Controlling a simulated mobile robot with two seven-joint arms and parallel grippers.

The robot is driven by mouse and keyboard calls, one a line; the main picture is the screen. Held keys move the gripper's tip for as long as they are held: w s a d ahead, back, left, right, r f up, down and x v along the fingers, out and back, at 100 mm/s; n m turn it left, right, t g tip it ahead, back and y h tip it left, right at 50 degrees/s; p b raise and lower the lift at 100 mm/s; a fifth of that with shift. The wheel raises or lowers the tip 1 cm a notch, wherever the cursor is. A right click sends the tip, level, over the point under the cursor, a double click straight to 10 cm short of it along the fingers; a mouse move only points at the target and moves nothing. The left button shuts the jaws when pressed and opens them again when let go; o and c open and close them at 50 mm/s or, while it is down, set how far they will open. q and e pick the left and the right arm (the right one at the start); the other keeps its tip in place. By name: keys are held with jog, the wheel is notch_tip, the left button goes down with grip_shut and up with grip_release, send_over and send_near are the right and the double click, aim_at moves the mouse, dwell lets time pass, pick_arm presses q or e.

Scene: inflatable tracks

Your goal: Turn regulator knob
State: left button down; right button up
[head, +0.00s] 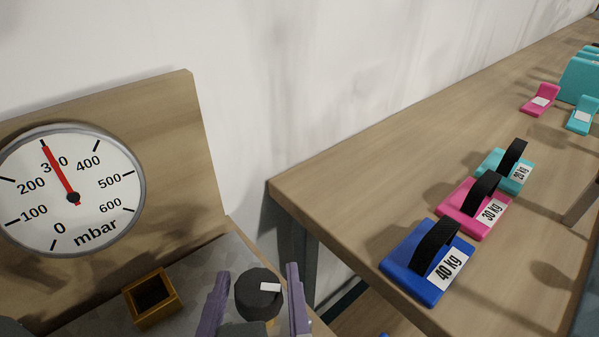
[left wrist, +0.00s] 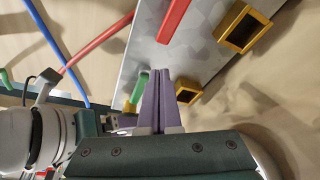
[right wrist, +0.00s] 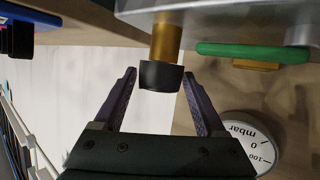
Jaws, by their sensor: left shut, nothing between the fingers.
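The regulator knob (head: 258,293) is dark, round, with a white mark on its top. In the right wrist view the dark knob (right wrist: 161,76) sits on a brass stem. My right gripper (head: 255,290) is open, with one purple finger on each side of the knob; the fingertips also show in the right wrist view (right wrist: 160,78). Narrow gaps show beside the knob. The round gauge (head: 75,225) has its red needle at about 300 mbar. My left gripper (left wrist: 158,75) is shut and empty, near the grey panel's edge.
A square brass socket (head: 152,298) stands left of the knob. The left wrist view shows red and blue hoses (left wrist: 100,42) and a green handle (left wrist: 141,88). A wooden table (head: 370,180) at right holds blue, pink and teal weights (head: 430,262). A green handle (right wrist: 252,52) is beside the knob.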

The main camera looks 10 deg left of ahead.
jog(key=c, duration=1.1)
pick_arm(q)
jog(key=shift+r, duration=0.2)
pick_arm(e)
jog(key=shift+n, duration=0.3)
